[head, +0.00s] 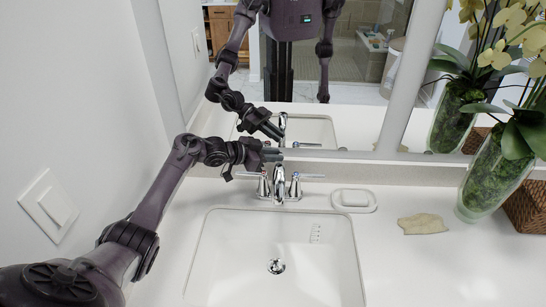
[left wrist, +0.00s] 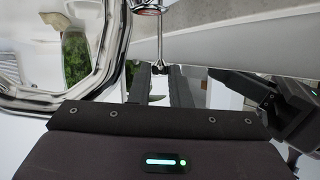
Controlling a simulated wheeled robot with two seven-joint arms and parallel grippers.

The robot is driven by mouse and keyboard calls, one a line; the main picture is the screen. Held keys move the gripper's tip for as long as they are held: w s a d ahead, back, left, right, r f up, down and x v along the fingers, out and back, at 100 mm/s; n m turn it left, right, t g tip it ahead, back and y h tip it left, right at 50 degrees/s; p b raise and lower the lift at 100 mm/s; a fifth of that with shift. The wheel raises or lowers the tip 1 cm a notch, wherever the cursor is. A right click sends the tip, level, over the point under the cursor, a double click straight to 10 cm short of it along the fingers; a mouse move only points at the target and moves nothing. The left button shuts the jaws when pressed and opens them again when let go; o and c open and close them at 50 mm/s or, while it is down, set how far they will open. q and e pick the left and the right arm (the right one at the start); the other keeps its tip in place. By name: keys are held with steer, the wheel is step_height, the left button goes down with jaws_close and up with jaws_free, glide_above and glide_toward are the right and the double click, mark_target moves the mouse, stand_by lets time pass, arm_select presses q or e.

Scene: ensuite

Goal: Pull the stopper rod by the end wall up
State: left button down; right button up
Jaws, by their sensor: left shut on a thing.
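My left gripper (head: 272,154) is just behind the chrome faucet (head: 279,182), close to the mirror at the back of the counter. In the left wrist view, its two dark fingers (left wrist: 160,73) are closed around the end of the thin chrome stopper rod (left wrist: 160,42). In the head view the rod is hidden behind the gripper and faucet. The white sink basin (head: 213,262) lies in front, with a chrome drain stopper (head: 276,267) at its bottom. My right gripper shows directly in neither view.
Lever handles flank the spout. A soap dish (head: 367,207), a tan cloth-like piece (head: 423,224) and a glass vase (head: 490,188) with an orchid stand to the right. The mirror (head: 345,125) rises close behind the gripper; a white wall (head: 85,90) bounds the left.

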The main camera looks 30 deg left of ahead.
arm_select(q)
steer(key=shift+w+a+r, duration=0.1)
steer(key=shift+r, duration=0.35)
steer(key=c, duration=1.6)
jaws_free()
steer(key=shift+c, duration=0.2)
steer(key=shift+s, duration=0.2)
steer(key=b+v, duration=0.2)
steer(key=v, duration=0.5)
steer(key=shift+s+a+r, duration=0.1)
steer(key=shift+s+a, duration=0.05)
steer(key=shift+s, duration=0.05)
